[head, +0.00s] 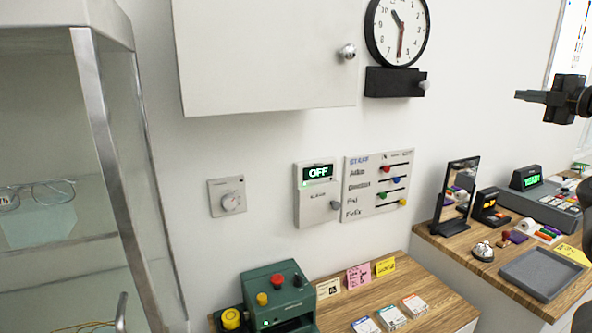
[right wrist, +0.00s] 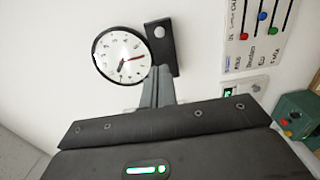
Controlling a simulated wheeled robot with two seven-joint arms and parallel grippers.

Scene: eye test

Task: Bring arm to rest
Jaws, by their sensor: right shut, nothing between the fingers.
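My right gripper (head: 532,96) is at the right edge of the head view, raised in the air over the right counter. Its black fingers are together, point left, and hold nothing. In the right wrist view the shut fingers (right wrist: 157,88) point up the picture, toward the wall with the clock. They overlap the edge of the clock's black bracket in that picture; whether they touch it cannot be told there, but in the head view they are well apart from it. My left gripper is in neither view.
A round clock (head: 398,32) hangs beside a white wall cabinet (head: 265,60). A glass case (head: 100,130) stands at left. A green machine (head: 278,296) sits on the wooden counter (head: 385,290). A mirror (head: 456,195) and grey tray (head: 543,273) occupy the right counter. Air around the gripper is free.

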